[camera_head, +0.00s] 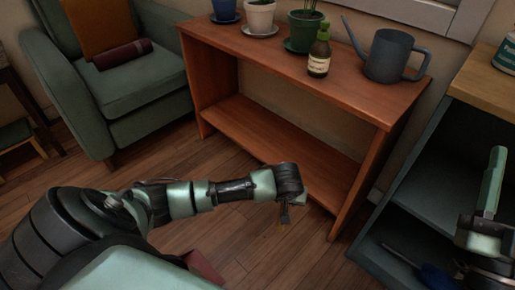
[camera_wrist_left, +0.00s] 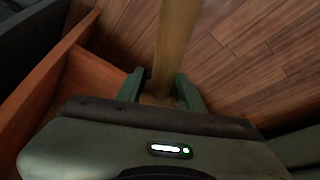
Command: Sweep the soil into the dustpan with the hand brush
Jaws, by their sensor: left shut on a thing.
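My left gripper (camera_head: 285,203) is low over the floor in front of the wooden shelf unit. In the left wrist view its two green fingers (camera_wrist_left: 160,92) are shut on a long tan handle (camera_wrist_left: 176,40). I take this to be the hand brush's handle; no bristles can be made out. A pale green body with an upright green bar, probably my right gripper (camera_head: 482,232), is at the right edge; its jaw state is unclear. A dull red piece (camera_head: 205,268) shows on the floor beside my body, mostly hidden; I cannot tell if it is the dustpan. I cannot make out soil.
A green armchair (camera_head: 140,95) stands left. A dark cabinet (camera_head: 425,205) with a blue object (camera_head: 437,277) is right. Floor (camera_head: 190,235) between is open.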

